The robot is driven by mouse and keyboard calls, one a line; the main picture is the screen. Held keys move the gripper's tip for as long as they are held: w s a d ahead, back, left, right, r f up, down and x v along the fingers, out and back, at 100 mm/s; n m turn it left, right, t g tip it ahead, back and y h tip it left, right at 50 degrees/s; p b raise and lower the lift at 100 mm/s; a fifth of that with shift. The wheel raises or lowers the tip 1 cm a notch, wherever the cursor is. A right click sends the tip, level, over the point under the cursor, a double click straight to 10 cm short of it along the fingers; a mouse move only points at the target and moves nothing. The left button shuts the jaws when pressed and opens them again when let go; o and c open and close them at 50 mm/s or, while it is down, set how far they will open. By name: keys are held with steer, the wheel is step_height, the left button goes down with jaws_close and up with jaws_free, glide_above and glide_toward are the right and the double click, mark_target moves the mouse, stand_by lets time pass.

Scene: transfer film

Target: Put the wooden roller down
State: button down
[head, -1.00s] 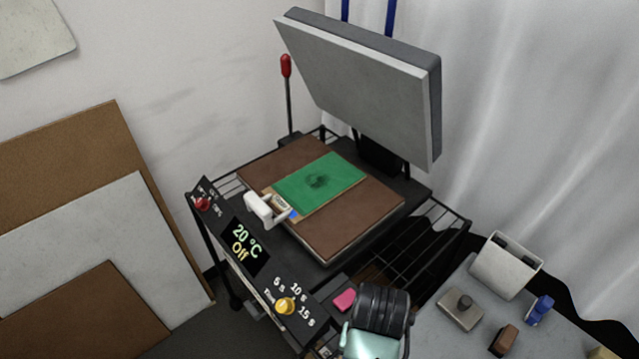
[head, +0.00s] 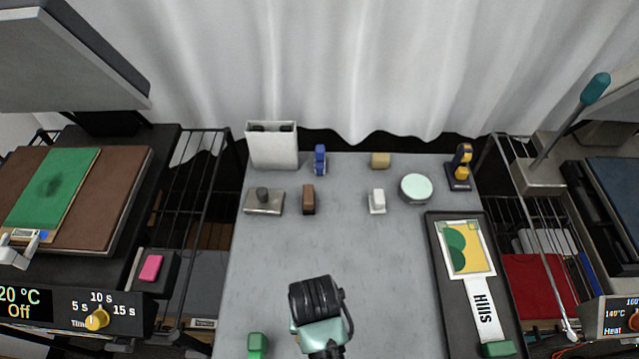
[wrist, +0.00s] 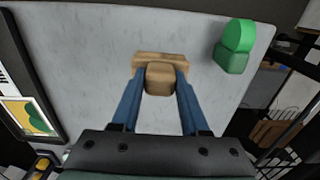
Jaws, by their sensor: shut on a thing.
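The wooden roller (wrist: 160,80) is in the wrist view, a light brown wooden piece with a wider wooden bar at its far end. My gripper (wrist: 160,75) is shut on it, one blue finger on each side. The grey tabletop (wrist: 95,50) shows behind the roller; I cannot tell if they touch. In the head view, my dark wrist is over the front middle of the grey table (head: 330,245), and it hides the fingers and roller.
A green object (head: 257,345) stands at the table's front left and also shows in the wrist view (wrist: 235,48). A black tray (head: 440,235) with a "Hills" print lies at right. Several small tools stand along the back. The table's middle is clear.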

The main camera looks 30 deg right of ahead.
step_height(320, 180, down, 2)
steer(key=shift+w+a, duration=0.1)
steer(key=shift+a, duration=0.05)
steer(key=shift+f, duration=2.1)
steer(key=shift+f, duration=0.1)
steer(key=shift+c, duration=2.1)
jaws_free()
step_height(320, 180, up, 12)
steer(key=shift+r, duration=0.15)
